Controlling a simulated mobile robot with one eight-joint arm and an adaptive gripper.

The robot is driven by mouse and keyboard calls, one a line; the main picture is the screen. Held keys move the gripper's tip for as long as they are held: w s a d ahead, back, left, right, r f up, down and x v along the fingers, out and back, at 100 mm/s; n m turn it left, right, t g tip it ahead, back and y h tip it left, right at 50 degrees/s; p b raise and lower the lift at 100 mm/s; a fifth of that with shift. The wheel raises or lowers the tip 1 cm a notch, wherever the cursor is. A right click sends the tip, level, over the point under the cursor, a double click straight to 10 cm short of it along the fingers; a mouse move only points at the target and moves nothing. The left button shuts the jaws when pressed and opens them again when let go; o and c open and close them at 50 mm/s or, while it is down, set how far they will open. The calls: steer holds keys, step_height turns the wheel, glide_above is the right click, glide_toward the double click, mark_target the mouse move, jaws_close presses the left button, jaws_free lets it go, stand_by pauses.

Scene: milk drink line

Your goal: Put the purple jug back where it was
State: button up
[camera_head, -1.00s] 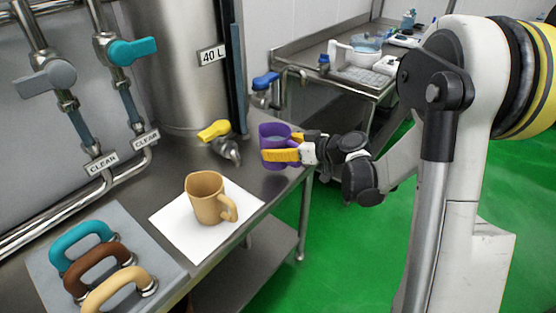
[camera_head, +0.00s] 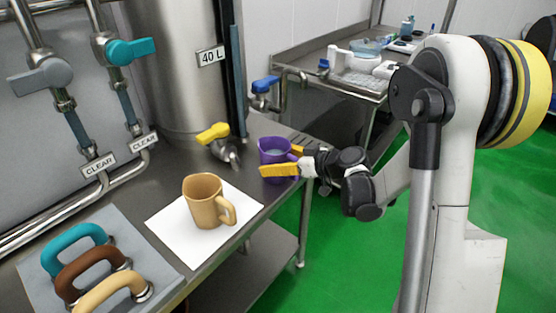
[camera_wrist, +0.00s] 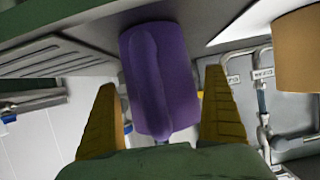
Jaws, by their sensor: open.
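The purple jug (camera_head: 273,152) stands upright near the right edge of the steel table, by the yellow-handled tap. My gripper (camera_head: 282,161) is at the jug, with its yellow fingers open and one on each side of it. In the wrist view the purple jug (camera_wrist: 158,80) lies between the two spread fingers (camera_wrist: 165,125), with a gap visible on both sides. The jug's handle points toward my gripper's palm. The jug's base is partly hidden by a finger in the head view.
A tan jug (camera_head: 206,202) stands on a white mat (camera_head: 178,238) nearer the front. A yellow tap (camera_head: 216,134) is left of the purple jug. Several coloured handles lie on a grey board (camera_head: 40,262). A second table (camera_head: 290,58) with lab items stands behind.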

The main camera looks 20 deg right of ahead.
steer(key=shift+r, duration=0.25)
steer(key=p+v, duration=0.4)
steer(key=v, duration=0.8)
steer(key=s+a+r+m+g+h, duration=0.3)
steer(key=s+a, duration=0.4)
steer(key=s+r+m+h, duration=0.3)
steer(key=s+h, duration=0.2)
steer(key=s, duration=0.8)
steer(key=shift+s+d+m+g, duration=0.2)
steer(key=shift+s+m+g, duration=0.1)
steer(key=shift+m, duration=0.1)
